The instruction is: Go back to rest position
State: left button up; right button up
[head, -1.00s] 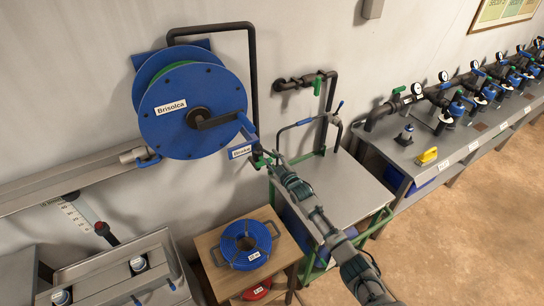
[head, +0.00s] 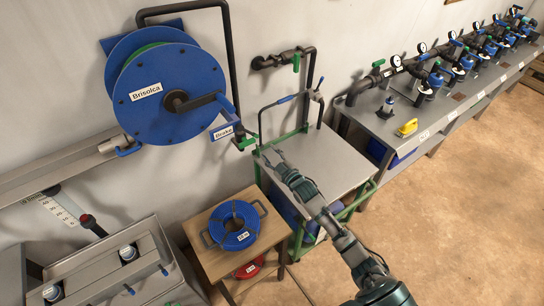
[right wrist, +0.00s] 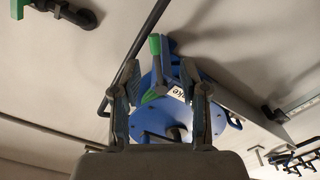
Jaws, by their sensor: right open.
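My right gripper (head: 272,158) is open and empty in the head view, a little right of and below the green-ended brake lever (head: 247,143) of the hose reel. The right wrist view shows its two fingers (right wrist: 168,100) spread apart, with the green and blue lever (right wrist: 155,62) appearing between them, farther off. The large blue reel (head: 165,92), labelled Brisolca, hangs on the wall with a blue Brake tag (head: 224,133). My right arm comes in from the bottom right. My left gripper is not in view.
A grey-topped green bench (head: 335,165) stands under the arm. A wooden stand (head: 212,262) holds a blue coil (head: 233,226). A manifold bench (head: 385,122) with gauges and a yellow item (head: 407,128) runs to the right. The brown floor at right is clear.

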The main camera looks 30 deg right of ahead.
jog(key=shift+s+d, duration=0.1)
jog(key=shift+s, duration=0.45)
jog(key=shift+f, duration=0.1)
